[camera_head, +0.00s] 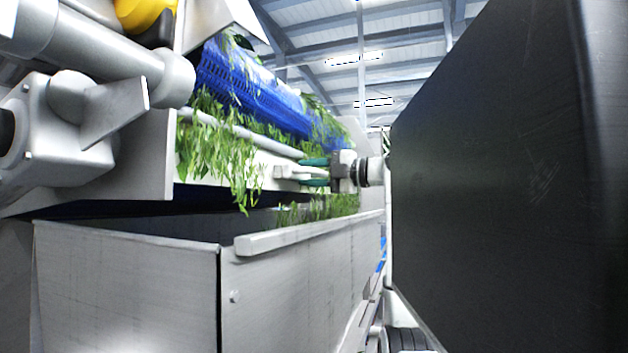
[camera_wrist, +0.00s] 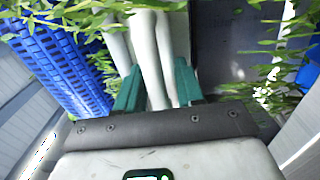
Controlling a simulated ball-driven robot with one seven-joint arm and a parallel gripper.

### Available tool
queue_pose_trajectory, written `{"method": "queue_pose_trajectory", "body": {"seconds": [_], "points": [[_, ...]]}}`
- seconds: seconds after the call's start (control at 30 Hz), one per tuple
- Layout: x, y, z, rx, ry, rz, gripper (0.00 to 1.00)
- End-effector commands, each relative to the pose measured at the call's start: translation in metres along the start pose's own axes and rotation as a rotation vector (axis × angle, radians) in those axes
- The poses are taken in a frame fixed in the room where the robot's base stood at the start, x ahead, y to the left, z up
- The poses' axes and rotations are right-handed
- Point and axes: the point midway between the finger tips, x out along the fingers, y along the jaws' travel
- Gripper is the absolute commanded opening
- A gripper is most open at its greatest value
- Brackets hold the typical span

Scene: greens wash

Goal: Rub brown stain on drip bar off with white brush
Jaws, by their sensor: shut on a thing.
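My gripper (camera_head: 304,172) has two green fingers and reaches leftward beside the blue belt. It is shut on a white object, which I take as the white brush (camera_head: 286,172); leaves hide its far end. In the wrist view, the brush (camera_wrist: 150,60) lies between the green fingers (camera_wrist: 158,85) and runs away from the gripper. A pale bar (camera_head: 236,130), likely the drip bar, runs under the belt just above the gripper, partly covered by leaves. A second pale strip (camera_wrist: 117,42) lies beside the brush in the wrist view. I cannot make out a brown stain or whether the brush touches the bar.
A blue mesh belt (camera_head: 245,85) with leafy greens (camera_head: 215,155) hanging over its edge slopes above. A grey metal bin (camera_head: 300,270) stands below, with a raised rim (camera_head: 300,232). A large dark panel (camera_head: 490,180) fills the right side. Grey machine housing (camera_head: 70,130) is at left.

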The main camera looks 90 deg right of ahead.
Motion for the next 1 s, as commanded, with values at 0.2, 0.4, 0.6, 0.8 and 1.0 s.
{"method": "queue_pose_trajectory", "body": {"seconds": [0.2,0.4,0.6,0.8,1.0], "points": [[0.0,0.0,-0.01,-0.001,0.001,0.001,0.0],[0.0,-0.001,-0.016,-0.002,0.001,0.001,0.0],[0.001,-0.001,-0.032,-0.002,0.001,0.002,0.0],[0.002,0.0,-0.043,-0.001,0.001,0.002,0.0],[0.002,-0.001,-0.05,-0.002,0.003,0.001,0.0]]}}
